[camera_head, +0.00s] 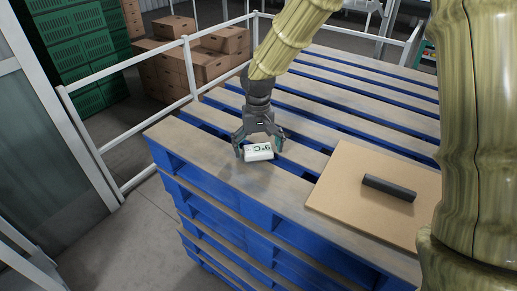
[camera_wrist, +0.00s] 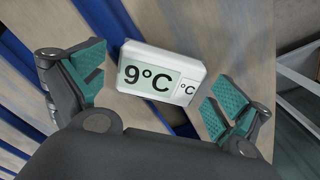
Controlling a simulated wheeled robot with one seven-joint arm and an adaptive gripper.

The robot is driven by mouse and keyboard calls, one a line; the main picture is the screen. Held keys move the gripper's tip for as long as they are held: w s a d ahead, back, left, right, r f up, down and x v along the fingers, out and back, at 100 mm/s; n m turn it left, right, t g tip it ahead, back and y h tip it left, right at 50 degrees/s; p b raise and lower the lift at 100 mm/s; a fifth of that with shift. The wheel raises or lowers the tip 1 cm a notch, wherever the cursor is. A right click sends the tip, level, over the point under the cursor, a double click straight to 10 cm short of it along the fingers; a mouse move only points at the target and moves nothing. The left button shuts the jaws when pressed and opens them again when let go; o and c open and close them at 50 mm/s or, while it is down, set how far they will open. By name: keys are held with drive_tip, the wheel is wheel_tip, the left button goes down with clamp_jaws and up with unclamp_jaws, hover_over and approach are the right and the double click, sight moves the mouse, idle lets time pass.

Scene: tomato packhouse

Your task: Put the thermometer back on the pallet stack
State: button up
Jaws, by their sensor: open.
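The thermometer (camera_head: 258,152) is a small white box with a display. It lies on the top boards of the blue-sided pallet stack (camera_head: 215,167), near the stack's left corner. In the wrist view, gaps show between the thermometer and both fingers of my gripper (camera_wrist: 157,88). I cannot tell whether its underside rests fully on the boards.
A cardboard sheet (camera_head: 345,200) with a dark bar (camera_head: 388,188) on it lies on the stack to the right. A white railing (camera_head: 130,62) runs behind and left. Cardboard boxes (camera_head: 190,58) and green crates (camera_head: 80,45) stand beyond it. The boards behind my gripper are clear.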

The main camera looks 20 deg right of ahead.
sight(258, 149)
wheel_tip(258, 149, up, 12)
drive_tip(key=b, duration=0.3)
drive_tip(key=shift+f, duration=0.15)
idle(0.4)
